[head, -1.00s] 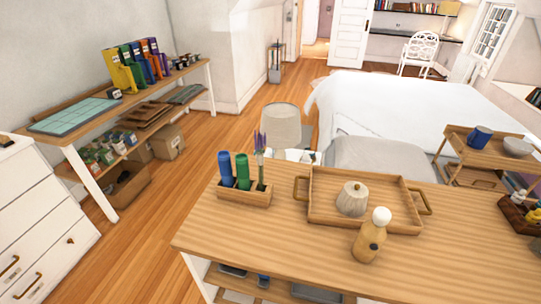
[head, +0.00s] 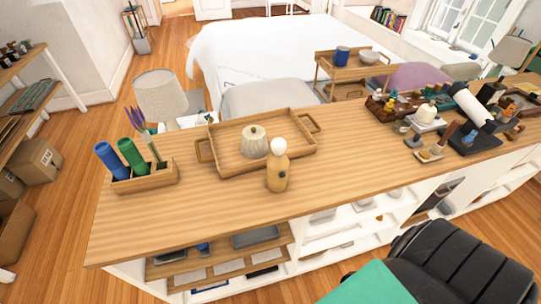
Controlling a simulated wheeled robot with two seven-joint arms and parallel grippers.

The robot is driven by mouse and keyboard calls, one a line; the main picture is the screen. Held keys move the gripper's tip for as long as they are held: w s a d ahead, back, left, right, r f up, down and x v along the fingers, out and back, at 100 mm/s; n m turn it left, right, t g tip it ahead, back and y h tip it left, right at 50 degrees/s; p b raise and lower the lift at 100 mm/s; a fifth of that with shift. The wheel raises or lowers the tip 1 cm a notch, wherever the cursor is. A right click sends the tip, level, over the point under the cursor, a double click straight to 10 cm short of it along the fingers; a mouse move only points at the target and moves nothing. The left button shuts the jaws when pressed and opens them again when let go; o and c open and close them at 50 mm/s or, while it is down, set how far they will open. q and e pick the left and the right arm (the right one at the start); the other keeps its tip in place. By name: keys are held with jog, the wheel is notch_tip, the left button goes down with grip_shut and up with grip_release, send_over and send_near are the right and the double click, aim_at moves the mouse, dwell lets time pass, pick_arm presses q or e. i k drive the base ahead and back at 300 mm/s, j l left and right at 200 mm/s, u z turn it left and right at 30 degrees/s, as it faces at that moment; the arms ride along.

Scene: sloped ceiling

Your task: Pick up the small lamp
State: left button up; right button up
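A small wooden bottle-shaped body with a white round top (head: 277,168) stands upright on the long wooden counter (head: 215,195), just in front of a wooden tray (head: 290,160); it may be the small lamp. A table lamp with a pale fabric shade (head: 160,95) stands behind the counter at the left, its lower part hidden. Another pale-shaded lamp (head: 510,50) is at the far right. I cannot tell which one the task means. Neither of my grippers is in view.
A ribbed lidded jar (head: 254,142) sits in the tray. A wooden holder (head: 146,180) with blue and green cylinders stands left. Several small items crowd the counter's right part. A black padded chair-like object (head: 455,262) with something green is in front. The counter's front middle is clear.

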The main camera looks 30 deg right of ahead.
aim_at(278, 162)
jog(key=j+z, duration=0.15)
jog(key=z, duration=0.3)
jog(key=j+z, duration=0.1)
jog(key=z, duration=0.4)
jog(key=j+z, duration=0.1)
jog(key=z, duration=0.35)
jog(key=k+j+z, duration=0.1)
jog(key=z, duration=0.35)
jog(key=k+z, duration=0.1)
jog(key=z, duration=0.4)
